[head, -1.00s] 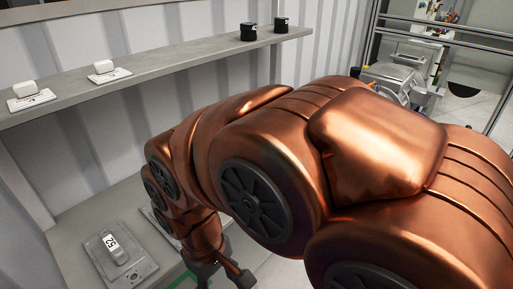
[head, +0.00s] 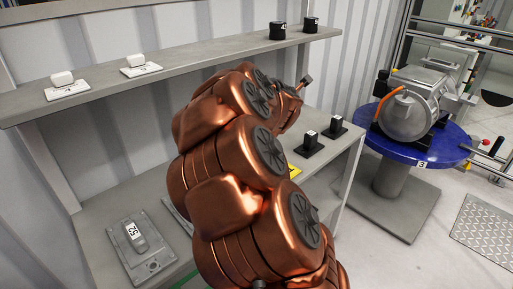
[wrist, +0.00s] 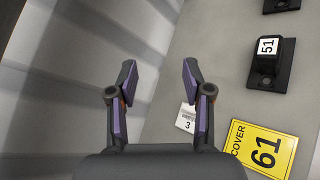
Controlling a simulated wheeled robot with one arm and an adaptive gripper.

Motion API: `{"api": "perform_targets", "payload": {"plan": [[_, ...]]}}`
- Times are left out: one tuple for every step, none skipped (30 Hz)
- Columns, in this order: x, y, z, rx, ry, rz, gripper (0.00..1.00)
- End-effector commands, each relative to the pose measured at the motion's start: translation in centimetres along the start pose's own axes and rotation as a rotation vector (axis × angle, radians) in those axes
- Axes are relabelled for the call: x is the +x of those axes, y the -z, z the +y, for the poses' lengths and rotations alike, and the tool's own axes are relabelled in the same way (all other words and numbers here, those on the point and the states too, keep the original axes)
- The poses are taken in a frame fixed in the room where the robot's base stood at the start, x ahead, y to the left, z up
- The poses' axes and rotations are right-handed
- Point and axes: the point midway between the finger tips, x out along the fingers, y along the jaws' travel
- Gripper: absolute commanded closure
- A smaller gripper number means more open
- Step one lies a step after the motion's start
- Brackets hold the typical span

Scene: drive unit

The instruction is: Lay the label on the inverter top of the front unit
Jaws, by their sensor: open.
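In the wrist view a small white card (wrist: 187,120) with a 3 lies flat on the grey shelf, just beyond my right finger. A yellow plate (wrist: 262,148) reading COVER 61 lies to its right. I cannot tell for certain which is the label. My gripper (wrist: 160,78) is open and empty, its fingers apart above the shelf. In the head view my arm hides most of my gripper. A grey drive unit (head: 408,115) with an orange cable stands on a blue round table (head: 450,152) at the right; I cannot tell whether it is the front unit.
Black blocks stand on the lower shelf (head: 90,212), including one marked 51 (wrist: 270,62). A grey plate with a device marked 52 (head: 132,232) lies at its left. The upper shelf (head: 200,70) holds white blocks and black cylinders. Floor shows right of the shelf.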

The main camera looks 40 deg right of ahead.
Motion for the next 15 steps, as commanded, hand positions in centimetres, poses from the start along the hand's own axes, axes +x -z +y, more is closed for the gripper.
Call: {"api": "perform_targets", "payload": {"plan": [[1.4, -0.2, -0.5, -0.101, -0.032, 0.013, 0.50], [2.2, -0.1, -0.6, -0.162, -0.058, 0.024, 0.50], [3.1, 0.3, -0.6, -0.245, -0.096, 0.044, 0.50], [3.8, 0.6, -0.9, -0.305, -0.120, 0.059, 0.50], [4.4, 1.0, -1.1, -0.363, -0.149, 0.075, 0.50], [5.1, 1.7, -1.5, -0.439, -0.187, 0.098, 0.50], [5.6, 2.2, -2.0, -0.494, -0.214, 0.115, 0.50], [6.0, 2.9, -2.4, -0.546, -0.247, 0.135, 0.50], [6.6, 3.8, -3.1, -0.613, -0.288, 0.162, 0.50], [6.8, 4.6, -3.6, -0.662, -0.322, 0.182, 0.50], [7.0, 5.2, -4.0, -0.707, -0.358, 0.199, 0.50], [7.2, 6.2, -4.7, -0.761, -0.404, 0.224, 0.50], [7.3, 7.1, -5.2, -0.797, -0.442, 0.242, 0.50], [7.3, 7.8, -5.8, -0.829, -0.474, 0.258, 0.50], [7.3, 8.8, -6.4, -0.866, -0.520, 0.278, 0.50]]}}
